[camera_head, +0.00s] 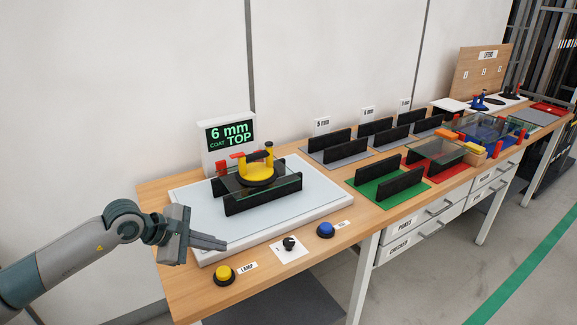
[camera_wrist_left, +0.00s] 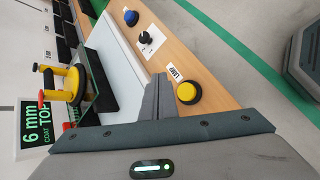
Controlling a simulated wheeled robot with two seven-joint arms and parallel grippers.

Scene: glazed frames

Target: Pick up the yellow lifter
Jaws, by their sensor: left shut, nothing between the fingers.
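In the left wrist view the lifter (camera_wrist_left: 75,84) is at the left, turned sideways by the camera. My left gripper (camera_head: 224,243) is shut and empty near the front left edge of the panel, apart from the lifter and in front of it. The closed fingers (camera_wrist_left: 157,100) also show in the wrist view. My right gripper is not in view.
A display (camera_head: 229,135) reading "6 mm COAT TOP" stands behind the lifter. A red part (camera_head: 232,157) is beside the lifter. A yellow button (camera_head: 223,273), a black knob (camera_head: 289,243) and a blue button (camera_head: 325,229) line the table front. Racks (camera_head: 389,187) stand to the right.

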